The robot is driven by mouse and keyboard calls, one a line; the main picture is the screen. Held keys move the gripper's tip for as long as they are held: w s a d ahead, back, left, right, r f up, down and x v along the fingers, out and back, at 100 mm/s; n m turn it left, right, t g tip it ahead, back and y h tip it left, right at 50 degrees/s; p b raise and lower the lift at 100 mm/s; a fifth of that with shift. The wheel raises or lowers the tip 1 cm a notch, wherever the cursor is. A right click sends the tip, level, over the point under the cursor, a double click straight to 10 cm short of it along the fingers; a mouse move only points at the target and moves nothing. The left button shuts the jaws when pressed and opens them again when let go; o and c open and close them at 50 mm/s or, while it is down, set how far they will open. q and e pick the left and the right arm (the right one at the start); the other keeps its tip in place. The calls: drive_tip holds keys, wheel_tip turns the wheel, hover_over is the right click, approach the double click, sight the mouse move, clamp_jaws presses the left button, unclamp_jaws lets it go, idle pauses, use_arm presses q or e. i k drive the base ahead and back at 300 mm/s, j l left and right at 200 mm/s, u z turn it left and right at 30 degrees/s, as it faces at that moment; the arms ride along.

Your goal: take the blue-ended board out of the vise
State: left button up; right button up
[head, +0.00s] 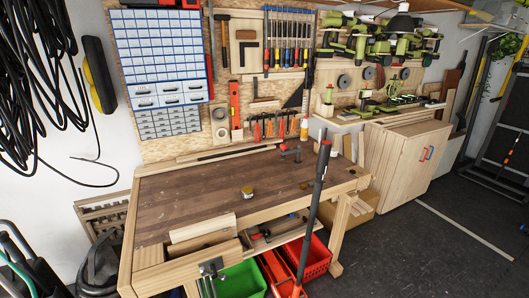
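The wooden vise (190,255) is at the front left corner of the workbench (205,196), with a dark metal fitting (211,267) on its front. A pale wooden board (202,228) stands on its long edge at the vise, rising above the bench's front edge. I cannot make out a blue end on it. How deep it sits between the jaws is hidden. Neither of my grippers is in view.
A small yellow-topped round tin (247,192) sits on the mostly clear bench top. A dark and red pole (318,180) stands upright before the bench's right part. Green (240,281) and red (316,258) crates are below. A cabinet (405,165) stands at right.

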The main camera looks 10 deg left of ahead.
sight(177, 236)
drive_tip(key=k+j, duration=0.1)
drive_tip(key=j, duration=0.8)
drive_tip(key=k+j+z, duration=0.1)
drive_tip(key=j, duration=0.3)
drive_tip(key=k+j, duration=0.15)
drive_tip(key=j, duration=0.3)
